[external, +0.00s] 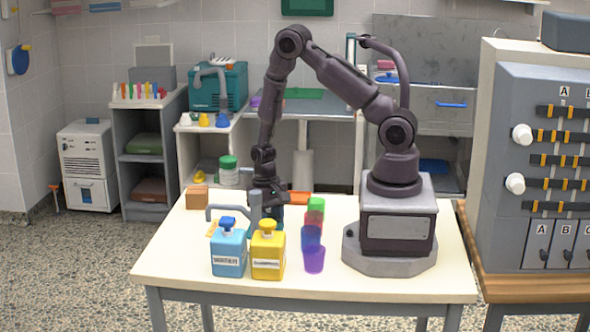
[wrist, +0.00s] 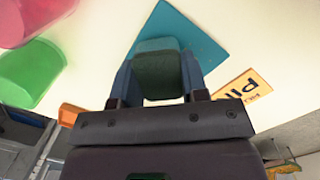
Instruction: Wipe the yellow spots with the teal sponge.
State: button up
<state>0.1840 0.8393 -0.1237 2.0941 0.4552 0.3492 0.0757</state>
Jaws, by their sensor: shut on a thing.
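My gripper (wrist: 158,66) is shut on a dark teal-green block, which looks like the teal sponge (wrist: 159,74), held between its two fingers. A flat teal patch (wrist: 196,38) lies on the table beyond the fingertips in the wrist view. In the external view my gripper (external: 268,204) is low over the table, behind the yellow bottle (external: 268,252). The bottles and arm hide much of the spot under it. I cannot tell whether the sponge touches the table. I cannot make out any yellow spots on the visible tabletop.
A blue bottle (external: 229,252) stands left of the yellow one. Several coloured cups, including a purple one (external: 314,260), stand to the right. A brown block (external: 197,197), an orange piece (external: 299,197) and a lettered yellow-orange card (wrist: 244,94) lie nearby. The table's front left is clear.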

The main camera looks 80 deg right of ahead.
jog(key=w, duration=0.4)
jog(key=shift+w+f, duration=0.25)
jog(key=shift+w, duration=0.15)
jog(key=shift+s, duration=3.3)
jog(key=shift+s+a, duration=0.1)
jog(key=shift+s, duration=0.15)
jog(key=shift+w+r, duration=0.1)
jog(key=shift+w, duration=3.35)
jog(key=shift+s, duration=3.5)
jog(key=shift+w+a+r, duration=0.1)
jog(key=shift+r, duration=3.85)
jog(key=shift+d, duration=0.2)
jog(key=shift+f, duration=0.1)
